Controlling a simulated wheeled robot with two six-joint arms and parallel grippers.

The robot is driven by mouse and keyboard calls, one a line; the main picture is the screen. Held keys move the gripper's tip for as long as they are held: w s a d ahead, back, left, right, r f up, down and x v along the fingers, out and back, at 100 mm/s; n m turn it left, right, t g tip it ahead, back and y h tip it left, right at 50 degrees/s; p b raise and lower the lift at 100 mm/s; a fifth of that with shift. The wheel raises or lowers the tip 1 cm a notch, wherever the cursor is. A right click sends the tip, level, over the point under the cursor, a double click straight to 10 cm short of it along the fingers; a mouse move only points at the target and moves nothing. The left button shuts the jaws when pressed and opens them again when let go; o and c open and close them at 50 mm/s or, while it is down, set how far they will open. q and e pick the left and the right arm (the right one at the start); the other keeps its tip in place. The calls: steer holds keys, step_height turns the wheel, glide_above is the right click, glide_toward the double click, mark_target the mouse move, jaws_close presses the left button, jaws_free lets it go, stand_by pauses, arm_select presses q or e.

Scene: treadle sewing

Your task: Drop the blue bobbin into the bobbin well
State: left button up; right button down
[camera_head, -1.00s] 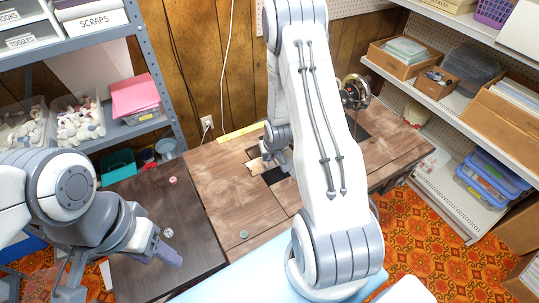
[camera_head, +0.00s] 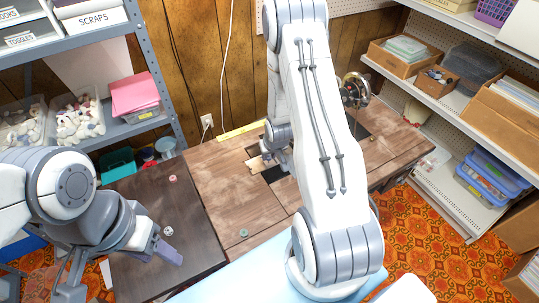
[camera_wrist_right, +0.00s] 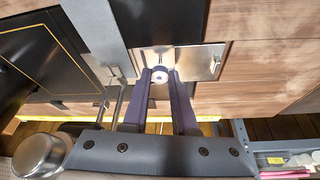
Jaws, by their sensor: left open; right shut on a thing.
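In the right wrist view a small round bobbin (camera_wrist_right: 159,74), pale with a bluish tint, sits between the fingertips of my right gripper (camera_wrist_right: 160,78), which is shut on it. The fingertips and bobbin are over a shiny metal plate (camera_wrist_right: 204,60) set in the wooden sewing table. I cannot tell whether the bobbin touches the plate, and the bobbin well is not clearly visible. In the head view my right gripper (camera_head: 271,158) is over the table, partly hidden by my right arm. My left gripper (camera_head: 165,252) is open and empty over the dark side table.
A pink bobbin (camera_head: 172,179) and a whitish bobbin (camera_head: 168,231) lie on the dark side table (camera_head: 135,205). A green bobbin (camera_head: 244,233) lies on the wooden sewing table (camera_head: 218,200). Shelves stand at left and right. A handwheel (camera_head: 355,90) rises behind my right arm.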

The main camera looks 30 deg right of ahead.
steer(key=shift+f, duration=0.25)
steer(key=shift+f+b, duration=0.15)
steer(key=shift+b, duration=0.15)
steer(key=c, duration=0.6)
jaws_free()
steer(key=v, duration=1)
steer(key=shift+s+r+p, duration=0.15)
steer(key=shift+r+p, duration=0.05)
steer(key=shift+p, duration=0.15)
